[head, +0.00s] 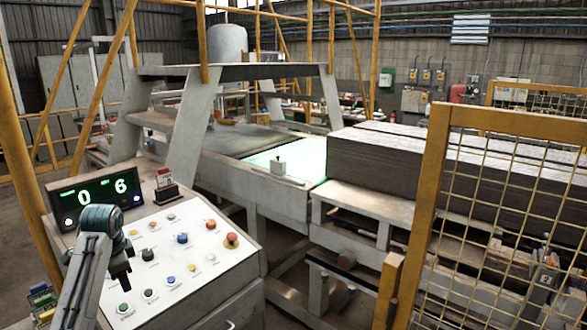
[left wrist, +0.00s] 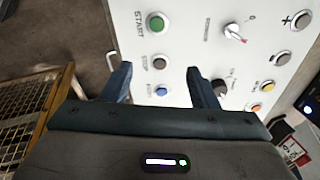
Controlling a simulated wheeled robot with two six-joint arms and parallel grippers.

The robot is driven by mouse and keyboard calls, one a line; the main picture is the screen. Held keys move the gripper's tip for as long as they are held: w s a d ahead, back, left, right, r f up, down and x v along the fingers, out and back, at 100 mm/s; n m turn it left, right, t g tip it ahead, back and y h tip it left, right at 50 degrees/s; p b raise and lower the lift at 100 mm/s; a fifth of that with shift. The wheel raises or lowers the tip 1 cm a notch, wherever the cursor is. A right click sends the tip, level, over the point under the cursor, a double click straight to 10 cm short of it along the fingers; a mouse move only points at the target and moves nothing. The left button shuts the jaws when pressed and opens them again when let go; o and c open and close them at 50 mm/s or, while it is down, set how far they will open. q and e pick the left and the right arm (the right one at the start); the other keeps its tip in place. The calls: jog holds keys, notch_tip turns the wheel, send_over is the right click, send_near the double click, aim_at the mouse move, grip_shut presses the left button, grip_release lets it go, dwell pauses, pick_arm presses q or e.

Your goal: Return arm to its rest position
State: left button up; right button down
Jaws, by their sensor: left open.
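My left gripper (head: 121,277) is over the left part of the white control panel (head: 198,284) in the head view. In the left wrist view my left gripper (left wrist: 160,76) has its two dark fingers apart, with nothing between them. Past the fingers that view shows the green START button (left wrist: 155,23), a dark button (left wrist: 159,62) and a blue button (left wrist: 160,90). A red-and-white selector knob (left wrist: 235,33) and a dark knob (left wrist: 222,87) lie to their right. Whether a finger touches the panel cannot be told. My right gripper is not in view.
A red mushroom button (head: 231,239) sticks up at the panel's right. Yellow posts stand at left, and a yellow mesh fence (head: 440,128) at right. A conveyor (head: 235,145) with stacked grey slabs (head: 385,165) lies beyond.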

pick_arm(q)
jog(key=s+d+f+n, duration=0.2)
jog(key=s+d+f, duration=0.3)
jog(key=s+f, duration=0.5)
jog(key=s+d+f+n, duration=0.2)
jog(key=s+d+f, duration=0.3)
jog(key=s+f, duration=0.4)
jog(key=s+d+n+t, duration=0.1)
jog(key=s+d+n, duration=0.15)
jog(key=s, duration=0.95)
jog(key=s+d+n, duration=0.2)
jog(key=s+d, duration=0.2)
jog(key=s, duration=0.8)
notch_tip(320, 180, down, 40)
jog(key=a+g+b, duration=0.2)
jog(key=a+b, duration=0.1)
jog(key=b, duration=0.5)
jog(key=s+f+b, duration=0.3)
jog(key=s+f, duration=0.6)
jog(key=f, duration=0.3)
jog(key=s+f+b, duration=0.3)
jog(key=s+f, duration=0.6)
jog(key=f, duration=0.3)
jog(key=shift+s+a+f+n+g+h+b, duration=0.25)
jog(key=shift+a+n+g+h+b, duration=0.05)
jog(key=shift+a+n+h, duration=0.1)
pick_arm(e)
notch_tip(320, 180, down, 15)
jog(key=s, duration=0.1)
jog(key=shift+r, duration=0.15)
